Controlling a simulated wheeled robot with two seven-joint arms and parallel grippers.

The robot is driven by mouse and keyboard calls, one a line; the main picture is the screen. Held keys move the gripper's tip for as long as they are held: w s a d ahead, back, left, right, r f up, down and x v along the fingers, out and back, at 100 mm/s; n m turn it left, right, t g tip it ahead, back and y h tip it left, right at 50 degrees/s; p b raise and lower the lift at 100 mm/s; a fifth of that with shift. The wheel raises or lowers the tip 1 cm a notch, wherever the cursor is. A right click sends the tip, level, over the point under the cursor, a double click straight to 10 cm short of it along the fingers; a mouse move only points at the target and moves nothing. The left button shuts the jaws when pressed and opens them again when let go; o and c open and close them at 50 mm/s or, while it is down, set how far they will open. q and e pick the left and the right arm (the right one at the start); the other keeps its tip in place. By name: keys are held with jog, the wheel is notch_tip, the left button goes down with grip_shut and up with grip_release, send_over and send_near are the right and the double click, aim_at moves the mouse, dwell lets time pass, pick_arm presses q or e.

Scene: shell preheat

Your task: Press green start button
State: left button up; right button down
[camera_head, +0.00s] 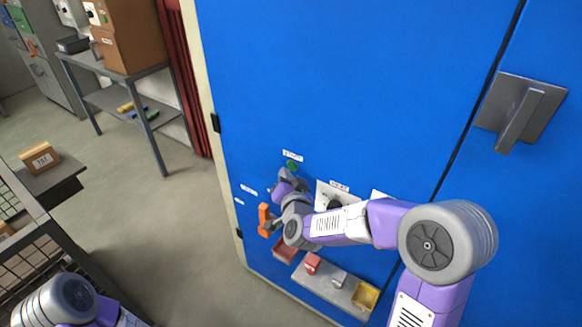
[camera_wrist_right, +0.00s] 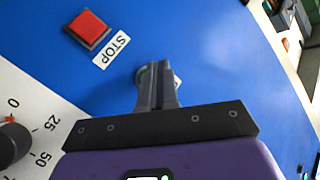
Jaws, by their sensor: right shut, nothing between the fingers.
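The green start button (camera_head: 292,165) is on the blue cabinet front, just below a white START label (camera_head: 292,156). My right gripper (camera_head: 283,175) is shut and empty, its fingertips close beside and below the button in the head view. In the right wrist view the shut fingers (camera_wrist_right: 157,72) cover most of the green button (camera_wrist_right: 142,74); a bit of green shows at their left edge. I cannot tell whether they touch it. Part of my left arm shows at the lower left of the head view; its gripper is out of view.
A red square button (camera_wrist_right: 88,28) with a STOP label (camera_wrist_right: 111,50) and a dial (camera_wrist_right: 12,143) are near the gripper. An orange handle (camera_head: 264,219) and a shelf (camera_head: 325,287) with small items are lower on the cabinet. A large grey handle (camera_head: 520,110) is at right.

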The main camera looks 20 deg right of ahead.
jog(key=shift+w+d, duration=0.2)
jog(key=shift+d, duration=0.05)
jog(key=shift+w+d+b, duration=0.25)
jog(key=shift+d+b, duration=0.1)
dwell(0.7)
dwell(0.4)
jog(key=shift+s+a, duration=0.55)
jog(key=shift+a, duration=0.1)
jog(key=s+a, duration=0.1)
jog(key=a, duration=0.1)
jog(key=s+a, duration=0.2)
dwell(0.3)
dwell(0.6)
